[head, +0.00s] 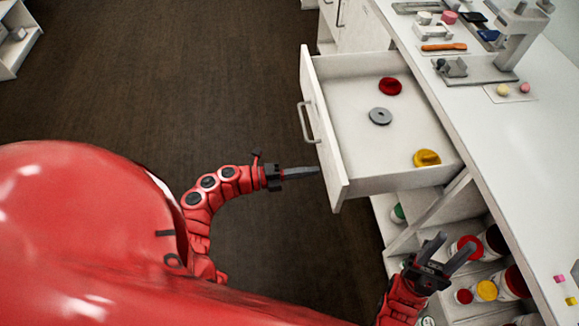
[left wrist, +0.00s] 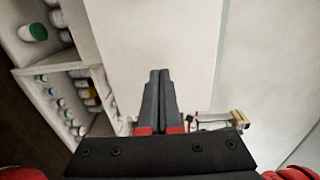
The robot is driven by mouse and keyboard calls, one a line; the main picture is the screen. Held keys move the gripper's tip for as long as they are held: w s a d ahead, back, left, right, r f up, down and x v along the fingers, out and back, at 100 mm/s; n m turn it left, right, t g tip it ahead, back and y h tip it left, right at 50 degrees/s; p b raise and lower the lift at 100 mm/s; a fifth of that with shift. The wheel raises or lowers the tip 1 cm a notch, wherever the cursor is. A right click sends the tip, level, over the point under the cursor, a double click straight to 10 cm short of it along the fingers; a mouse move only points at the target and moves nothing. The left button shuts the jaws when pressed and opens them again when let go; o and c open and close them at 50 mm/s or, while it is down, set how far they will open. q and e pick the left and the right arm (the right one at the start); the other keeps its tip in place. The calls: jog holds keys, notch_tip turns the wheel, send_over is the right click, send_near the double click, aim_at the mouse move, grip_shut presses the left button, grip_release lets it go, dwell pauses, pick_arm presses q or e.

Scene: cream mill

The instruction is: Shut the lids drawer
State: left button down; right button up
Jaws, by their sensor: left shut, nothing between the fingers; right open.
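The lids drawer (head: 347,155) stands pulled out from the white counter in the head view. It holds a red lid (head: 390,86), a grey ring-shaped lid (head: 380,116) and a yellow lid (head: 427,158). Its handle (head: 309,122) is on the front panel. My left gripper (head: 318,171) is shut and empty, its tips at or very near the drawer front, below the handle; I cannot tell whether they touch. In the left wrist view the shut fingers (left wrist: 160,75) point at a pale panel. My right gripper (head: 458,245) is open and empty, near the shelves below the counter.
The counter top (head: 500,155) carries a press-like device (head: 515,45), an orange tool (head: 444,47) and small items. Open shelves below hold several jars with coloured lids (head: 486,290). Brown floor (head: 190,80) left of the drawer is clear.

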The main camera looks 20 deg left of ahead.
pick_arm(q)
jog(key=shift+x, duration=1.3)
jog(key=b+x, duration=0.9)
jog(key=x, duration=2.4)
jog(key=shift+w+d+f, duration=0.1)
jog(key=shift+w+d, duration=0.15)
jog(key=shift+w, duration=0.05)
jog(key=shift+d+r, duration=0.15)
jog(key=shift+r, duration=0.25)
